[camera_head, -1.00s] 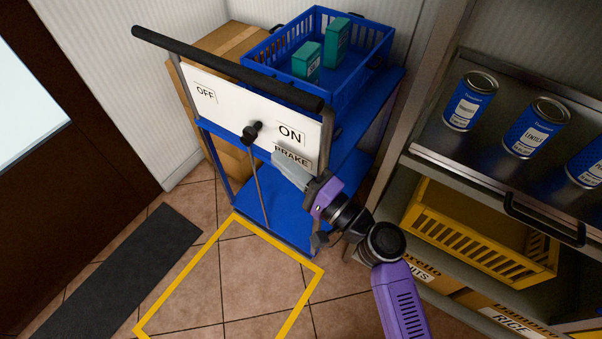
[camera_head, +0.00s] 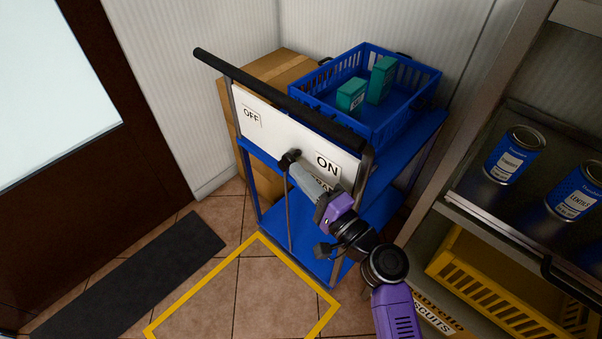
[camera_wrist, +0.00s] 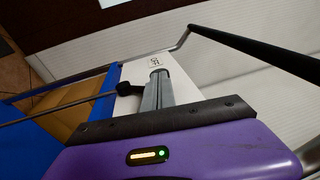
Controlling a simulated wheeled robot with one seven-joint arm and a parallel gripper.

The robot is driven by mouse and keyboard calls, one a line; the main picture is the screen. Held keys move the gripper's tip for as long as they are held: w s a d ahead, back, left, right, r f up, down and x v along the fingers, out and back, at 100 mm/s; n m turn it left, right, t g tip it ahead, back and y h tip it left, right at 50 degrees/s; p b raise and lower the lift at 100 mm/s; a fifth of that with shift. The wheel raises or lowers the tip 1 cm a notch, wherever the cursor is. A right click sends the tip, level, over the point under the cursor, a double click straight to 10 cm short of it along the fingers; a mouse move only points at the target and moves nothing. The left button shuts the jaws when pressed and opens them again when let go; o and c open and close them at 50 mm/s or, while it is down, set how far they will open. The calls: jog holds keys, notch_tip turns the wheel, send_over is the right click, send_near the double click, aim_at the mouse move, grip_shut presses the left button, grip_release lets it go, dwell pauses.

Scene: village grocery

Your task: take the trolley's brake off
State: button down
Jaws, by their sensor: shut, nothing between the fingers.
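The blue trolley (camera_head: 375,213) stands in the corner with a white brake panel (camera_head: 272,129) under its black handle. The panel bears an OFF label (camera_head: 252,116) at left and an ON label (camera_head: 327,167) at right. The brake lever has a black knob (camera_head: 289,158) on a thin rod (camera_head: 289,212); the knob is nearer ON. My gripper (camera_head: 298,172) is shut and empty, its tips beside the knob on its right; I cannot tell whether they touch. In the wrist view, the knob (camera_wrist: 124,88) is just left of the shut fingers (camera_wrist: 157,85), with OFF (camera_wrist: 155,62) beyond.
A blue crate (camera_head: 397,112) with two teal boxes sits on the trolley's top. A cardboard box (camera_head: 270,68) stands behind. Shelves with blue cans (camera_head: 514,154) and a yellow crate (camera_head: 490,285) are at right. A yellow floor outline (camera_head: 200,287) and dark mat (camera_head: 130,275) lie in front.

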aim_at(288, 155)
jog(key=r+p, duration=0.1)
jog(key=p, duration=0.2)
jog(key=w+a+r+g+h+p, duration=0.1)
jog(key=p, duration=0.3)
jog(key=r+g+h+p, duration=0.1)
jog(key=p, duration=0.3)
jog(key=shift+w+a+r, duration=0.15)
jog(key=shift+w+a, duration=0.05)
jog(key=shift+a, duration=0.15)
jog(key=a+g+h+p, duration=0.1)
jog(key=p, duration=0.2)
jog(key=shift+w+r+n, duration=0.3)
jog(key=shift+w, duration=0.1)
jog(key=w+a+b, duration=0.1)
jog(key=w+a, duration=0.4)
jog(key=a, duration=0.2)
jog(key=shift+w+r+b, duration=0.2)
jog(key=shift+w+b, duration=0.1)
jog(key=shift+b, duration=0.05)
jog(key=shift+a, duration=0.15)
